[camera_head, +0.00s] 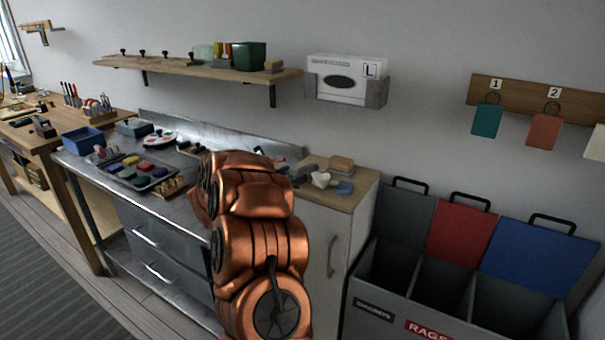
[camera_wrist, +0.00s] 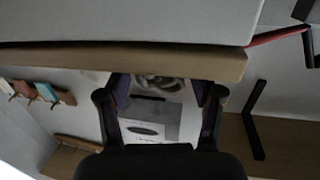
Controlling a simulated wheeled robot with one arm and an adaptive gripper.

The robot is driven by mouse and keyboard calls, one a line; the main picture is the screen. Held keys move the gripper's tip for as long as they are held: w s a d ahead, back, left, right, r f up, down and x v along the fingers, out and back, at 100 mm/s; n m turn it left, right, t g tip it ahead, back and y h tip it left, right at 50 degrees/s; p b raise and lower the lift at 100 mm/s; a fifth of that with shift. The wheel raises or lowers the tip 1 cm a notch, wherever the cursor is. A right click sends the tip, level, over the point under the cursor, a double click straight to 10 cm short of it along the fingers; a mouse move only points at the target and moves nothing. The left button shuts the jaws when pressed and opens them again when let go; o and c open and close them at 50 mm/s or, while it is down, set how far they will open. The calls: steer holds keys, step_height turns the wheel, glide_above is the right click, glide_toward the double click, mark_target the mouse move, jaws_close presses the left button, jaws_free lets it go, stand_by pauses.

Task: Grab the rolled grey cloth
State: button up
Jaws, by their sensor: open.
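A grey, coiled shape that looks like the rolled grey cloth (camera_wrist: 158,82) shows in the wrist view, past the wooden edge of the cabinet top and between my fingers. In the head view a grey lump (camera_head: 300,173) on the cabinet top, right beside my arm, may be the same cloth; my arm partly hides that spot. My gripper (camera_wrist: 160,100) is open, with one finger on each side of the coiled shape in the picture. I cannot tell how far apart in depth they are. My gripper is hidden behind my arm in the head view.
A white heart-shaped item (camera_head: 320,180), a blue piece (camera_head: 345,187) and a tan block (camera_head: 341,164) lie on the wooden cabinet top (camera_head: 357,198). A steel bench (camera_head: 205,155) with a paint tray stands left, lidded bins (camera_head: 400,290) right. A glove box (camera_head: 345,80) hangs above.

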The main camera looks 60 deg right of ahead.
mark_target(300, 168)
steer(key=d, duration=0.3)
steer(key=shift+s+d+r, duration=0.15)
steer(key=shift+s+r, duration=0.05)
steer(key=shift+s, duration=0.15)
steer(key=shift+d+f, duration=0.1)
steer(key=shift+d, duration=0.55)
steer(key=c, duration=0.7)
